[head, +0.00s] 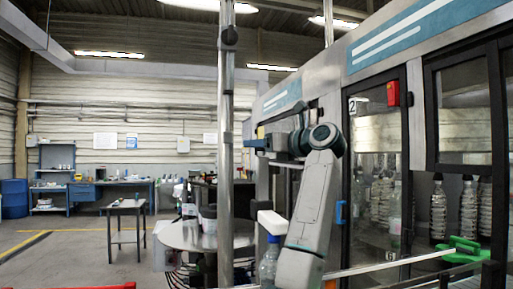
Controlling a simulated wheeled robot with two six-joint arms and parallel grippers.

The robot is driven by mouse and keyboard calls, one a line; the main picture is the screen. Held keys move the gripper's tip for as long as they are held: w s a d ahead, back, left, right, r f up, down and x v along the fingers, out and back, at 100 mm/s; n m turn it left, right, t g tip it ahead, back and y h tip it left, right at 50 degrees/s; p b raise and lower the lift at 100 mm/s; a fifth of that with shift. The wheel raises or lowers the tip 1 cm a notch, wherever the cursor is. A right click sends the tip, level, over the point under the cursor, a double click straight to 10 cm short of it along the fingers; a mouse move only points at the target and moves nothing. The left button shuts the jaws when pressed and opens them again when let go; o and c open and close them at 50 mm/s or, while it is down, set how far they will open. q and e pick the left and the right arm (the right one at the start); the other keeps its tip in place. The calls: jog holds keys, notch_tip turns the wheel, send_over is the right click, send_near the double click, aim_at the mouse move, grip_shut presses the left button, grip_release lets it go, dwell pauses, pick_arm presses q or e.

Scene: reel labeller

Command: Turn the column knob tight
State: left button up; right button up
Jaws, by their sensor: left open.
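A bright metal column (226,95) stands upright left of the picture's middle. A dark round knob (229,36) sits on it near the top, and a smaller grey clamp is lower down. My left gripper (258,143) is just right of the column, at the end of my raised grey arm, pointing left. It is open and looks empty. It is well below the upper knob and seems apart from the column, though the depth is hard to judge. Whether the knob is tight cannot be seen. My right gripper is not in view.
A clear bottle (269,262) stands close to my arm. The machine's glazed doors (375,190) fill the right side, with a green part (460,249) in front. Open floor lies at left.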

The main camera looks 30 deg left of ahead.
pick_arm(q)
jog(key=d+b, duration=0.2)
jog(key=d, duration=0.7)
jog(key=shift+s, duration=0.4)
